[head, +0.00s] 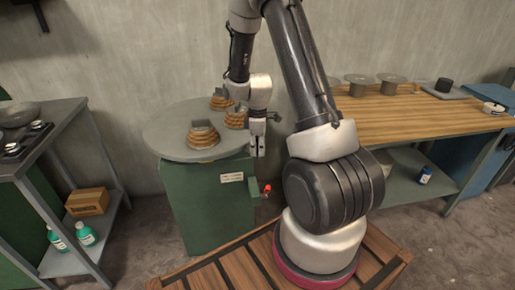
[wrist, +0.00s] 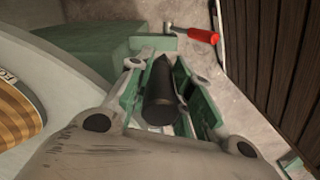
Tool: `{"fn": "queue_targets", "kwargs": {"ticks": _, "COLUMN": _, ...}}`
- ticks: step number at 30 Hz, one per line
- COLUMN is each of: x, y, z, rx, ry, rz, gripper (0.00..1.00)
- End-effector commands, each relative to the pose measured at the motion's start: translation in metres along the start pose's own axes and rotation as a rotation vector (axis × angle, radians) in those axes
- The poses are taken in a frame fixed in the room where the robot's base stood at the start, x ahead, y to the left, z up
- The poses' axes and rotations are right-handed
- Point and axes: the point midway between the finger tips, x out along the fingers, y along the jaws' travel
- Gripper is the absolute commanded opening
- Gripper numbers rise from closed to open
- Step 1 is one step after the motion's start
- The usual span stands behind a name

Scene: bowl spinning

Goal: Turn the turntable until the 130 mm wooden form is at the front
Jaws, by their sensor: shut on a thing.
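The round grey turntable (head: 165,130) sits on a green cabinet (head: 205,205). Three stepped wooden forms with grey tops stand on it: one at the front (head: 202,139), one at the back (head: 221,103) and one at the right (head: 236,121). Their sizes cannot be read. My gripper (head: 258,146) points down at the turntable's right edge. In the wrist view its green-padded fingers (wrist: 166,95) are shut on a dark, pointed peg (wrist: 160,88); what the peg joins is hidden. The turntable rim (wrist: 50,60) and part of a striped wooden form (wrist: 15,115) show at the left.
A red-handled lever (head: 267,189) sticks out low on the cabinet's right side. A metal side table (head: 55,130) stands at left, a wooden workbench (head: 420,125) with grey spools (head: 358,82) at right. Slatted wooden decking (head: 235,270) lies in front.

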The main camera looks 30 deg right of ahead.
Motion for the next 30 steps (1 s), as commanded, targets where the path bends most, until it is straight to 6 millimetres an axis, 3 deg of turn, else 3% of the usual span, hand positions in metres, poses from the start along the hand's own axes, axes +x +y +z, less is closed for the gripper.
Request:
{"fn": "queue_targets", "kwargs": {"ticks": 1, "x": -0.001, "y": 0.001, "z": -0.001, "rx": 0.000, "ry": 0.002, "rz": 0.003, "gripper": 0.00}}
{"fn": "queue_targets", "kwargs": {"ticks": 2, "x": -0.001, "y": 0.001, "z": -0.001, "rx": 0.000, "ry": 0.002, "rz": 0.003, "gripper": 0.27}}
{"fn": "queue_targets", "kwargs": {"ticks": 5, "x": -0.001, "y": 0.001, "z": -0.001, "rx": 0.000, "ry": 0.001, "rz": 0.003, "gripper": 0.45}}
{"fn": "queue_targets", "kwargs": {"ticks": 17, "x": -0.007, "y": 0.001, "z": -0.001, "rx": 0.001, "ry": 0.002, "rz": 0.003, "gripper": 0.45}}
{"fn": "queue_targets", "kwargs": {"ticks": 30, "x": -0.096, "y": 0.001, "z": -0.001, "rx": 0.001, "ry": 0.002, "rz": 0.004, "gripper": 0.45}}
